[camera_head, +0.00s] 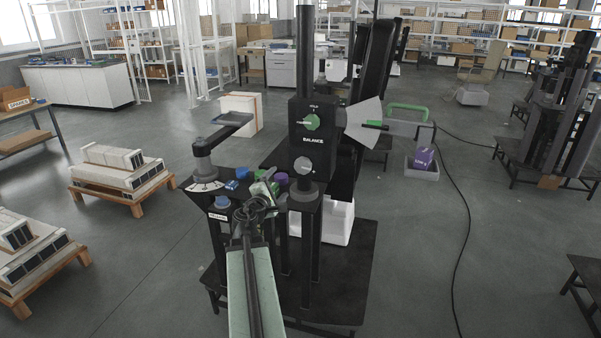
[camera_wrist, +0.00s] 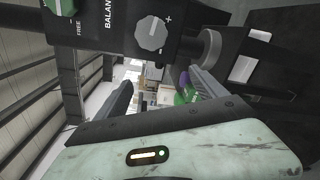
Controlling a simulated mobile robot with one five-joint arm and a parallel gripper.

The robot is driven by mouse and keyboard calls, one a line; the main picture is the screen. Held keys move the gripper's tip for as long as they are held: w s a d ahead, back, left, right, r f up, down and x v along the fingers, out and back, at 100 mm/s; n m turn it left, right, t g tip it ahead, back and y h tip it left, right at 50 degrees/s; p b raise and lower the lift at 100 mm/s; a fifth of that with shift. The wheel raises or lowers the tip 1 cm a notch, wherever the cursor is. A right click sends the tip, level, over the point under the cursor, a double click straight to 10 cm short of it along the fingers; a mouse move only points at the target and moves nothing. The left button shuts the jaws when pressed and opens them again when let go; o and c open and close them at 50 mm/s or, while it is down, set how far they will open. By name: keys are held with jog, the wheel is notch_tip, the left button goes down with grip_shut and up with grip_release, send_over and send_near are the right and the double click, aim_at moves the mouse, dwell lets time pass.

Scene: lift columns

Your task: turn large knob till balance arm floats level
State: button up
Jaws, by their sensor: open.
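The large grey balance knob (camera_head: 302,165) is on the lower front of a black box (camera_head: 314,140) marked BALANCE. In the wrist view the knob (camera_wrist: 152,33) shows a pale pointer line and plus and minus marks. A green knob (camera_head: 312,122) marked HOLD sits above it. The grey balance arm (camera_head: 405,129) sticks out right, past a pale fan-shaped scale (camera_head: 363,122); whether it is exactly level is unclear. My gripper (camera_head: 262,186) is open, left of and below the large knob and apart from it. In the wrist view its fingers (camera_wrist: 163,92) have no knob between them.
A purple block (camera_head: 424,157) sits in a grey tray (camera_head: 422,172) hanging from the arm. Black posts rise beneath the box.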

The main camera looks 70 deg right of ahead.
jog(key=s+d+n, duration=0.1)
jog(key=d, duration=0.2)
jog(key=s+d+r, duration=0.1)
jog(key=s+d, duration=0.1)
jog(key=d, duration=0.2)
jog(key=s+d+n+h, duration=0.1)
jog(key=d, duration=0.3)
jog(key=shift+s+r+n, duration=0.3)
jog(key=shift+r, duration=0.05)
jog(key=c, duration=1.4)
jog(key=shift+o, duration=0.2)
jog(key=shift+m, duration=1.4)
jog(key=o, duration=1.4)
jog(key=shift+c, duration=0.2)
jog(key=shift+a, duration=0.15)
send_near(302, 167)
jog(key=shift+d+f, duration=0.1)
jog(key=shift+d, duration=0.75)
